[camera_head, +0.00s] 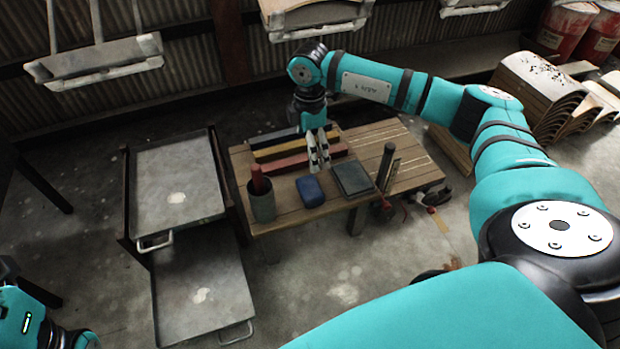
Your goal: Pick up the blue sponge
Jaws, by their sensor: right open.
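The blue sponge (310,192) lies on the wooden table (407,165), near its front edge, between a dark cup and a dark flat block. My right gripper (319,165) points down over the table, just behind the sponge in the picture. Its two pale fingers are apart with nothing seen between them. Its fingertips look close to the sponge but not around it; the exact height gap cannot be told. Part of my left arm shows at the bottom left corner, and its gripper is out of the picture.
The cup (262,207) holding a red-handled thing stands left of the sponge. The flat block (353,179) and a dark cylinder (386,165) are to its right. Red and yellow bars lie behind. A metal cart (175,226) stands left of the table. Hangers (95,65) hang at the back.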

